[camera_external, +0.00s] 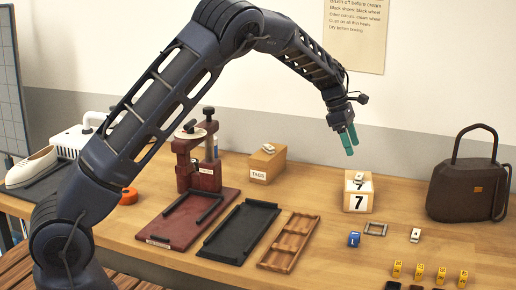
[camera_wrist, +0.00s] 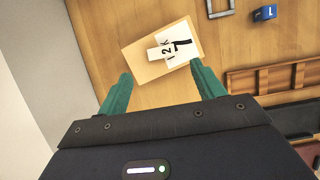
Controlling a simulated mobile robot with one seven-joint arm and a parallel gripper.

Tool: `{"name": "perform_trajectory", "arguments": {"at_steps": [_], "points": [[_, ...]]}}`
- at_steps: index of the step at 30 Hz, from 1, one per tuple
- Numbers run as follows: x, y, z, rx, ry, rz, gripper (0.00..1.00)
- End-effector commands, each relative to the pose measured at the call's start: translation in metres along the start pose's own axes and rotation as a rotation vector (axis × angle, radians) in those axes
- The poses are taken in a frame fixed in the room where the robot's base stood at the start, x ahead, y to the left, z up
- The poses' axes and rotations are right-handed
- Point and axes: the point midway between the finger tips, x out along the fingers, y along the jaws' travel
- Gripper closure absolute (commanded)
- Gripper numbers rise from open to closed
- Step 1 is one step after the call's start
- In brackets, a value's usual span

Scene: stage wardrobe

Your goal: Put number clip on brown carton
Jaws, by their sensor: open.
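A brown carton (camera_external: 357,194) with a white number 7 label stands on the table, right of centre. A small white clip (camera_external: 358,178) lies on its top; in the wrist view this white piece (camera_wrist: 161,53) with dark marks lies on the carton (camera_wrist: 144,69) beside the printed 7. A similar small white clip (camera_external: 416,235) with a dark mark lies on the table to the right. I cannot tell which is the number clip. My gripper (camera_external: 350,145) is open and empty above the number 7 carton, apart from it; its teal fingers (camera_wrist: 161,72) flank the carton in the wrist view.
A TAGS carton (camera_external: 259,170) with a small white piece on top stands to the left. A grey frame (camera_external: 375,229), a blue tag (camera_external: 354,240) and several yellow tags (camera_external: 419,271) lie in front. A brown bag (camera_external: 467,193) stands at right; a wooden tray (camera_external: 290,241) lies at centre.

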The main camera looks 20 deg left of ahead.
Motion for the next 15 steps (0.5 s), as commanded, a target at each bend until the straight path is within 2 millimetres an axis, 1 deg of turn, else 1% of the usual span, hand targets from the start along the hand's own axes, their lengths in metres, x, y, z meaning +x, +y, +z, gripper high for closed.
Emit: {"name": "perform_trajectory", "arguments": {"at_steps": [1, 3, 8, 11, 14, 15], "points": [[-0.008, 0.001, 0.000, 0.000, -0.002, 0.001, 0.32], [-0.015, 0.000, 0.000, 0.000, 0.000, 0.000, 0.32], [-0.026, 0.000, -0.001, 0.000, -0.001, 0.000, 0.32], [-0.038, -0.002, -0.007, 0.013, -0.003, 0.003, 0.32], [-0.063, -0.007, -0.021, 0.046, -0.011, 0.010, 0.32], [-0.076, -0.010, -0.029, 0.067, -0.013, 0.015, 0.32]]}}
